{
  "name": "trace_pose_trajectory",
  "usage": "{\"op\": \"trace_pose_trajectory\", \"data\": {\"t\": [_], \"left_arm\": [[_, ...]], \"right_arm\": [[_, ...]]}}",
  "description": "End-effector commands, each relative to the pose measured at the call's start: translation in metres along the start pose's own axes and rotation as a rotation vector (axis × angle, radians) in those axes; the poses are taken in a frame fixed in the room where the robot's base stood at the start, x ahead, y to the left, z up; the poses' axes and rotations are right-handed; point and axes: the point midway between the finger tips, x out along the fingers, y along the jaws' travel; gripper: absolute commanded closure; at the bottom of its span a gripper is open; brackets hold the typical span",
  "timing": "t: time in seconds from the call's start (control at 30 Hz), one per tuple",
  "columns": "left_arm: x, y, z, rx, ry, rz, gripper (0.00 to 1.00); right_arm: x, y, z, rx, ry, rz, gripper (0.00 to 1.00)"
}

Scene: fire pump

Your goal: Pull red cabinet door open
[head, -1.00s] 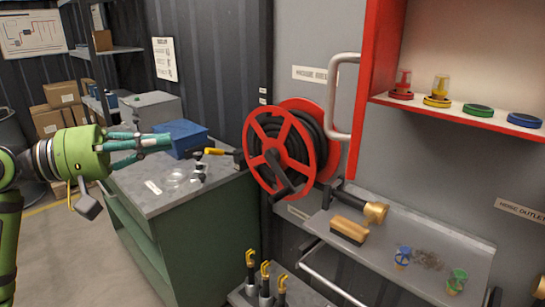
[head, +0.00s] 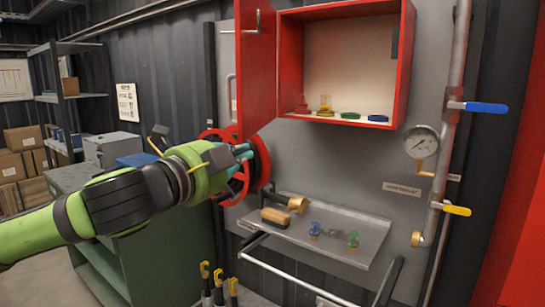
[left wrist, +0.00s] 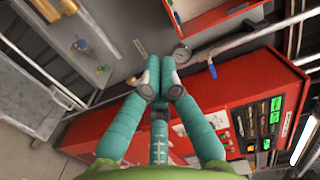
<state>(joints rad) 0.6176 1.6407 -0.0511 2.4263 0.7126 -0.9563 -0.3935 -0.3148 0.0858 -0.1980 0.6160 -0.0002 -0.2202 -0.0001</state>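The red wall cabinet (head: 345,62) hangs at the upper middle of the head view, its shelf interior exposed. Its red door (head: 256,75) stands swung out at the left side, with a metal bar handle (head: 256,22) on its outer face. My right gripper is not in view.
A tray (head: 345,228) with a brush and small valves juts out below the cabinet. A pipe with a gauge (head: 421,142) and blue and yellow levers is at right. A green workbench (head: 140,255) is at left.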

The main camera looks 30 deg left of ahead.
Motion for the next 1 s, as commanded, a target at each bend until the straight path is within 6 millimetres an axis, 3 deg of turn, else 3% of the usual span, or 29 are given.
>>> {"op": "trace_pose_trajectory", "data": {"t": [0.1,0.23,0.37,0.63,0.83,1.0], "left_arm": [[0.007,-0.005,0.0,-0.006,0.002,0.001,1.0],[0.02,-0.007,-0.001,-0.011,0.005,0.004,1.0],[0.036,-0.007,0.0,-0.014,0.003,0.001,1.0],[0.073,-0.004,-0.001,-0.011,0.002,0.002,1.0],[0.099,-0.004,-0.001,-0.01,0.001,0.003,1.0],[0.093,0.001,0.017,-0.002,-0.003,0.005,1.0]], "right_arm": [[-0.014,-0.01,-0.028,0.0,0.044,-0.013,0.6],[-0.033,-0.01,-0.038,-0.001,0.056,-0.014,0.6],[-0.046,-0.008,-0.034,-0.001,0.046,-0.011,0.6],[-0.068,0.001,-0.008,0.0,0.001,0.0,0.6],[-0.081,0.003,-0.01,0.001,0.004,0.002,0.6],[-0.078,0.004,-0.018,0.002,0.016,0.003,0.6]]}}
